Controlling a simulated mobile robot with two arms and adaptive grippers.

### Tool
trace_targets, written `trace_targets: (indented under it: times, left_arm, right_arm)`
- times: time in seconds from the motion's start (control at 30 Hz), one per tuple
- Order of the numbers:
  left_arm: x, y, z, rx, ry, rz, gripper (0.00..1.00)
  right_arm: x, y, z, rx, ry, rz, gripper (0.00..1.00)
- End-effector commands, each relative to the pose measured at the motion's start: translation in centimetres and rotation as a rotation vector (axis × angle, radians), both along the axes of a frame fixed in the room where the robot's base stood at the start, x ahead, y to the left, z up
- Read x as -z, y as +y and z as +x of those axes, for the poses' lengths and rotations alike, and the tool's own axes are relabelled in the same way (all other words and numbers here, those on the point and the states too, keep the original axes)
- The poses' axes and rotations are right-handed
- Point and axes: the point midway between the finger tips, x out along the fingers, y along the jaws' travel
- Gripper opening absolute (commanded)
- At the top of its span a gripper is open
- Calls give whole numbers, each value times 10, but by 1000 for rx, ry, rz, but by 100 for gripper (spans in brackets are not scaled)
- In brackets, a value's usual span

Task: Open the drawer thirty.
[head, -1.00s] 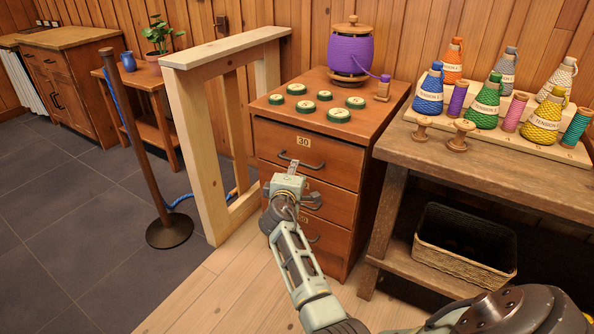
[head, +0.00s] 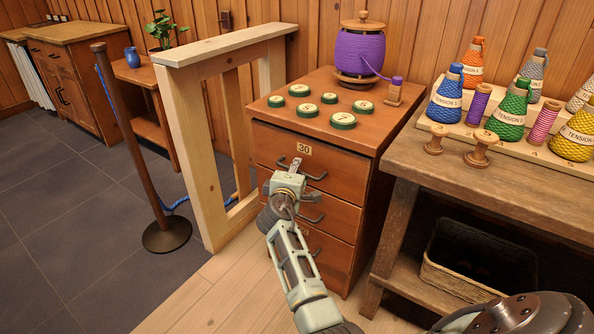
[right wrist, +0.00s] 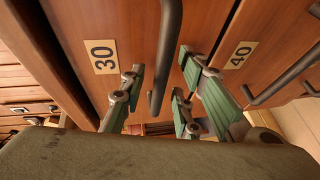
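Drawer thirty (head: 339,178) is the top drawer of the wooden cabinet (head: 372,146) and looks shut. It has a "30" label (head: 304,150) and a dark bar handle (head: 316,177). My right gripper (head: 295,165) is at this handle and covers part of it. In the right wrist view, the open fingers of my right gripper (right wrist: 158,92) stand on either side of the handle (right wrist: 169,45), with gaps visible. The "30" label (right wrist: 103,57) is to the left and the "40" label (right wrist: 239,55) to the right. My left gripper is not in view.
Green-rimmed discs (head: 343,121) and a purple spool (head: 361,55) stand on the cabinet top. A workbench (head: 440,165) with cones and a basket (head: 470,283) is to the right. A wooden frame (head: 190,130) and a rope post (head: 130,150) are to the left.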

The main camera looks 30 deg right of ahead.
Motion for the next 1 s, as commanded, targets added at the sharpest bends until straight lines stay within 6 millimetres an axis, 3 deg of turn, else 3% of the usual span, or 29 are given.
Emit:
trace_targets:
  times: [0.37,1.0]
  left_arm:
    - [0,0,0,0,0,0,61]
    - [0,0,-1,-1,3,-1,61]
  right_arm:
    - [0,0,0,-1,-1,1,0]
    - [0,0,0,0,-2,4,0]
